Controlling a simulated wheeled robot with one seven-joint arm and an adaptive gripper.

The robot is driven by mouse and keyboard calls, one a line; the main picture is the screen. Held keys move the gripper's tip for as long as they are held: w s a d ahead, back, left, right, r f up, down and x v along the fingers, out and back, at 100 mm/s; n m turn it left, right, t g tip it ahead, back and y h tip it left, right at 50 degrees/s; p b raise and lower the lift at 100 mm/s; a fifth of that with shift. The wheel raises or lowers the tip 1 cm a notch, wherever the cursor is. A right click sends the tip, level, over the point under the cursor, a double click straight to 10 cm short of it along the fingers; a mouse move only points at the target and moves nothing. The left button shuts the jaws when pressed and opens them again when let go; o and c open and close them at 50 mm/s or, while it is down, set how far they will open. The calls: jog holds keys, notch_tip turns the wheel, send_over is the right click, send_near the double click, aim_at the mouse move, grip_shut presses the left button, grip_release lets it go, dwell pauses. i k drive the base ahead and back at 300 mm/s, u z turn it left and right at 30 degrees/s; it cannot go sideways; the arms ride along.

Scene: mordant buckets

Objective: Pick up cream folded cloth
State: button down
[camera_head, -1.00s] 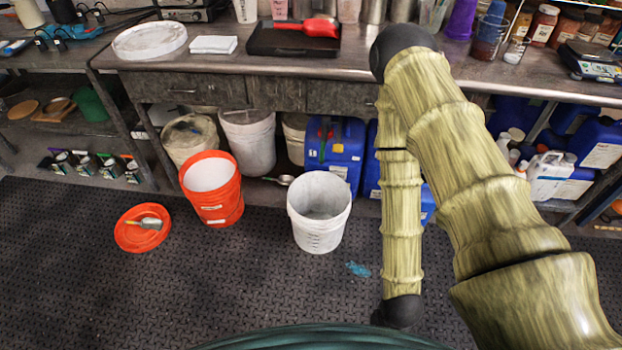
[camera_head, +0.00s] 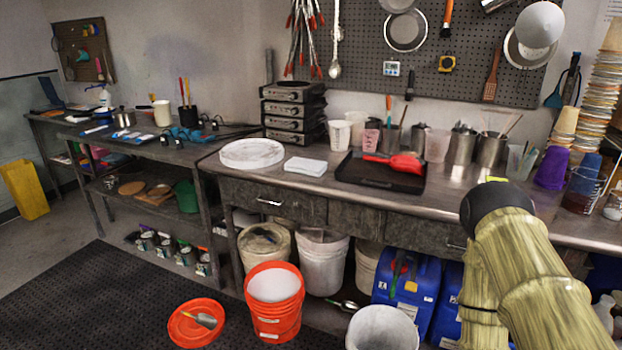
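The cream folded cloth (camera_head: 305,166) looks off-white and lies flat on the metal workbench (camera_head: 262,186). It sits between a round white lid (camera_head: 252,153) on its left and a black tray (camera_head: 350,180) holding a red scoop (camera_head: 398,164) on its right. Nothing covers the cloth. My bamboo-textured arm shows at the lower right, well to the right of the cloth. My gripper is outside the picture, so its state does not show.
An orange bucket (camera_head: 275,312), an orange lid (camera_head: 197,322) and a white bucket (camera_head: 382,331) stand on the floor before the bench. Cups and metal containers line the bench back. Dark mat (camera_head: 85,310) lies open at lower left.

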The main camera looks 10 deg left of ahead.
aim_at(298, 165)
jog(key=u, duration=0.65)
jog(key=i, duration=1.75)
jog(key=z, duration=0.6)
